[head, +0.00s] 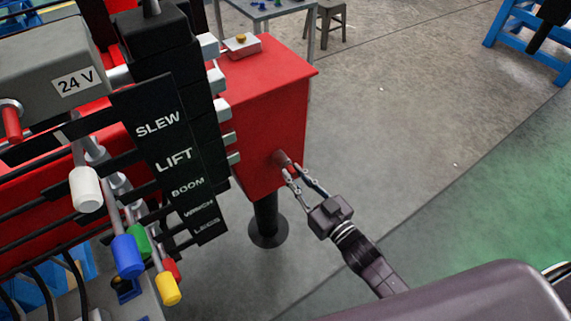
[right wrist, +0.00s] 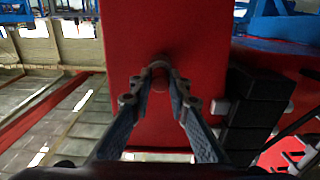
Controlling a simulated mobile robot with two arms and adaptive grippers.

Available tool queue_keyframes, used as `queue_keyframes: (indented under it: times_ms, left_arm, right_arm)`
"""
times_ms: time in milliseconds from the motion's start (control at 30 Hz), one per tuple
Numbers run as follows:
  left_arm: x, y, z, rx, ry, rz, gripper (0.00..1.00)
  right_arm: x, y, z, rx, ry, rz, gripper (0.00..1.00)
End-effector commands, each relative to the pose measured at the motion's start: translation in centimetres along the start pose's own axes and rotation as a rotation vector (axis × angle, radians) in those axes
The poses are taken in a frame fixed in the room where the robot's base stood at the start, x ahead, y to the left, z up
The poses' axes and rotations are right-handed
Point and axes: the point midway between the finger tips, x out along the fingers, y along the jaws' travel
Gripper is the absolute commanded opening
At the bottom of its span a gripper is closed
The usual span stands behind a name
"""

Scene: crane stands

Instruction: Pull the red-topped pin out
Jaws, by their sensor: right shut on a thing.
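The red-topped pin (head: 281,157) shows as a short dull-red and grey stub on the side face of a red box beam (head: 268,125). My right gripper (head: 289,172) reaches in from the lower right with its fingertips at the stub, shut on it. In the right wrist view the two fingers (right wrist: 158,88) close in on the pin's round end (right wrist: 159,70) against the red face. The fingers hide part of the pin, and I cannot tell how deep it sits. My left gripper is not in view.
A black panel (head: 172,150) marked SLEW, LIFT, BOOM stands left of the beam, with coloured lever knobs (head: 128,256) below. A black leg (head: 267,215) stands under the beam. A table and stool (head: 327,20) are behind.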

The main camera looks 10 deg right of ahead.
Motion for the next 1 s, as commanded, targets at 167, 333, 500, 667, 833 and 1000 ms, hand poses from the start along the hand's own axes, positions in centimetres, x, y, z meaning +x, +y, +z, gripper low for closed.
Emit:
queue_keyframes:
  times_ms: [167, 333, 500, 667, 833, 1000]
  left_arm:
    - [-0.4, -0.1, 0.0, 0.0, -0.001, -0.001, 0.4]
    - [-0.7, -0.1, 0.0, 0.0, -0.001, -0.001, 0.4]
    - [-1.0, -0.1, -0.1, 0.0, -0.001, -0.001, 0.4]
    - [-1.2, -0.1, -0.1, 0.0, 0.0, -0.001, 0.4]
    - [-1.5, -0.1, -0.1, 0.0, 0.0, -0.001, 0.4]
    - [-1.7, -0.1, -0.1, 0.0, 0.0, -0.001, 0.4]
  right_arm:
    - [-0.9, 0.0, -0.2, 0.0, 0.002, -0.001, 0.0]
    - [-1.8, 0.0, -0.1, 0.0, 0.0, -0.001, 0.0]
    - [-2.7, 0.0, -0.1, 0.001, 0.001, -0.001, 0.0]
    - [-3.5, 0.0, -0.1, 0.001, 0.001, 0.0, 0.0]
    - [-4.3, 0.0, -0.1, 0.0, 0.001, 0.0, 0.0]
    - [-5.2, 0.0, -0.1, 0.0, 0.001, -0.001, 0.0]
